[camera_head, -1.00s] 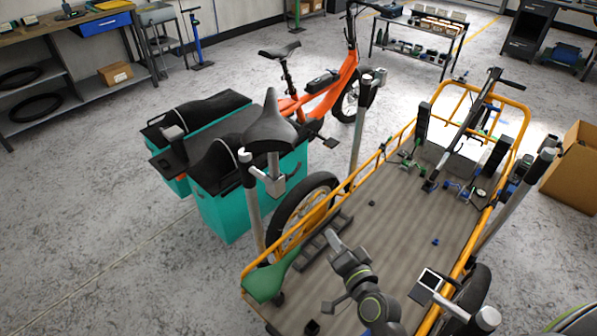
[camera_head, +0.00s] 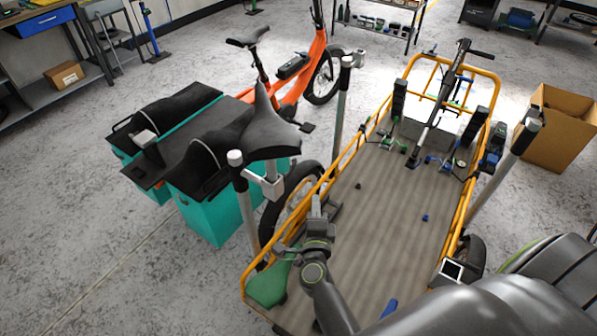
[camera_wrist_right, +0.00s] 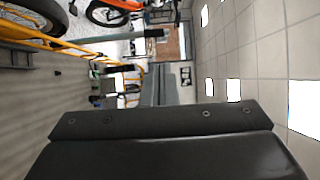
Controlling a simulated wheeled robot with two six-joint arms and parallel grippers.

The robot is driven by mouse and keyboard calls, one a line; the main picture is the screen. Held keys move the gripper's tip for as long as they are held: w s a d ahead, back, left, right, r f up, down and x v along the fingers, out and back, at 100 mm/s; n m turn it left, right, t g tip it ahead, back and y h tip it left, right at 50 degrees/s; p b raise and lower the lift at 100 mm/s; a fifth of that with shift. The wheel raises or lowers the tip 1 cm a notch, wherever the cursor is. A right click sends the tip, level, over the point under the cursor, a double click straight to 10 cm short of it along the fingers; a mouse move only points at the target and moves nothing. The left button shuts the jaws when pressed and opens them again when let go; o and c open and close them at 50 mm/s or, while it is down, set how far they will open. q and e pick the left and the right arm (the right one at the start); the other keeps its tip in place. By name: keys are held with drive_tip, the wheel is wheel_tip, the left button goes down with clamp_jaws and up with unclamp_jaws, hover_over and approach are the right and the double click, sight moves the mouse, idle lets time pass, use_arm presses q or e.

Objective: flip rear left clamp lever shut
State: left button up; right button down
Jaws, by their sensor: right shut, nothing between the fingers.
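My right gripper (camera_head: 317,203) is shut and empty, above the left side of the cargo bed (camera_head: 378,200), close to the orange side rail. In the right wrist view its grey fingers (camera_wrist_right: 163,86) lie together, with nothing between them. The near left post (camera_head: 244,200) stands left of the gripper, with a light grey clamp piece (camera_head: 268,184) on it under a black saddle. The gripper looks apart from this piece. I cannot make out the rear left clamp lever or its position for certain. My left gripper does not show.
An orange rail (camera_head: 283,237) edges the bed, with a wheel (camera_head: 290,195) outside it. A green saddle-like piece (camera_head: 270,285) lies at the near left corner. Another post (camera_head: 342,110) stands farther along. Teal boxes (camera_head: 205,212) stand at left, a cardboard box (camera_head: 555,140) at right.

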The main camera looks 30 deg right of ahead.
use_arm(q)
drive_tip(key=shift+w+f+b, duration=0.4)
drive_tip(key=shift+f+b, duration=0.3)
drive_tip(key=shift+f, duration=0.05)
use_arm(e)
drive_tip(key=w+d, duration=0.1)
drive_tip(key=w, duration=1)
drive_tip(key=shift+w+d, duration=0.25)
drive_tip(key=shift+w, duration=0.1)
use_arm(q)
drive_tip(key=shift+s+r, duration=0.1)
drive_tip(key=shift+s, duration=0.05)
use_arm(e)
drive_tip(key=shift+d, duration=0.1)
